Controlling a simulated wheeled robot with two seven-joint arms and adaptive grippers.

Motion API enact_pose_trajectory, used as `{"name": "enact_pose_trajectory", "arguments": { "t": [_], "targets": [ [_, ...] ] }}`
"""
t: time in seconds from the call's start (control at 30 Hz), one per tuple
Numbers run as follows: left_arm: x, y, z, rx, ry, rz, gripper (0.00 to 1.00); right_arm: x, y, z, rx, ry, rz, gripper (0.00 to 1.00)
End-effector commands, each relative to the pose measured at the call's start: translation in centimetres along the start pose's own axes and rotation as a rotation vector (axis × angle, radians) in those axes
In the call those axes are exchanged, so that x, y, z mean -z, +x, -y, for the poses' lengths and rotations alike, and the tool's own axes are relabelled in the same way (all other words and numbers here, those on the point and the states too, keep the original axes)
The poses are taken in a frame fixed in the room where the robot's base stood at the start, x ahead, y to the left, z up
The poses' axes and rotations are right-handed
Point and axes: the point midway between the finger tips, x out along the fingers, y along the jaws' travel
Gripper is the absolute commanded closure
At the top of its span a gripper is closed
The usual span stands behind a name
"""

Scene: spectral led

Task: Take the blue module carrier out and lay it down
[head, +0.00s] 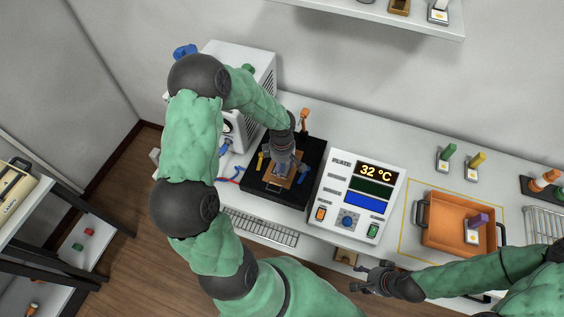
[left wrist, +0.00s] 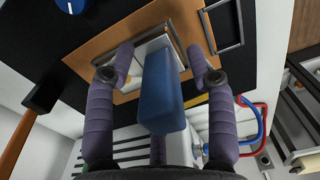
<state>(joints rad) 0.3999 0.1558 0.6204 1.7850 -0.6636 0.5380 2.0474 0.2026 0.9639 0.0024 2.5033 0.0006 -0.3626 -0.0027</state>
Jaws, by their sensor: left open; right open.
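The blue module carrier (left wrist: 162,95) has a tall blue grip on a pale base, set in a copper-brown plate (left wrist: 105,45) in the left wrist view. In the head view the carrier is mostly hidden by my left gripper (head: 284,168), which is over the black fixture (head: 260,192). My left gripper is open, with its fingers (left wrist: 160,65) on both sides of the blue grip; gaps show between grip and fingers. My right gripper (head: 374,278) is open and empty at the table's front edge.
A white control unit (head: 335,200) reading 32 °C stands right of the fixture. An orange tray (head: 440,235) holds a purple carrier (head: 476,228). Green (head: 447,158) and yellow (head: 475,166) carriers stand behind it. A white boxy device (head: 255,65) stands behind my left arm.

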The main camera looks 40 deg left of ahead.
Motion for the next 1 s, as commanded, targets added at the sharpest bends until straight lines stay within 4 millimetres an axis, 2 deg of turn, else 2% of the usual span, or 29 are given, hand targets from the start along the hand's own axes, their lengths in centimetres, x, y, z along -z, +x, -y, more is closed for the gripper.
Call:
{"name": "enact_pose_trajectory", "arguments": {
  "t": [0.17, 0.3, 0.37, 0.47, 0.5, 0.57, 0.6, 1.0],
  "targets": [
    [0.02, -0.03, -0.01, 0.000, 0.000, 0.000, 0.45, 0.00, -0.01, 0.00, 0.000, 0.000, 0.000, 0.45],
    [0.02, -0.04, -0.01, 0.000, 0.000, 0.000, 0.85, 0.00, -0.01, 0.00, 0.000, 0.000, 0.000, 0.45],
    [0.01, -0.03, 0.00, 0.000, 0.000, 0.000, 1.00, 0.00, -0.01, 0.00, 0.000, 0.000, 0.000, 0.45],
    [-0.01, -0.02, 0.02, 0.000, 0.000, 0.000, 1.00, 0.00, -0.01, 0.00, 0.000, 0.000, 0.000, 0.45],
    [-0.01, -0.02, 0.02, 0.001, 0.001, 0.000, 0.65, 0.00, -0.01, 0.00, 0.000, 0.000, 0.000, 0.45],
    [-0.02, -0.01, 0.03, 0.001, 0.001, 0.000, 0.48, 0.00, -0.01, 0.00, 0.000, 0.000, 0.000, 0.45],
    [-0.02, -0.02, 0.03, 0.001, 0.001, 0.000, 0.45, 0.00, -0.01, 0.00, 0.000, 0.000, 0.000, 0.45],
    [0.04, -0.54, -0.06, -0.001, 0.000, -0.001, 0.45, 0.00, -0.09, 0.03, 0.000, 0.000, 0.000, 0.45]
  ]
}}
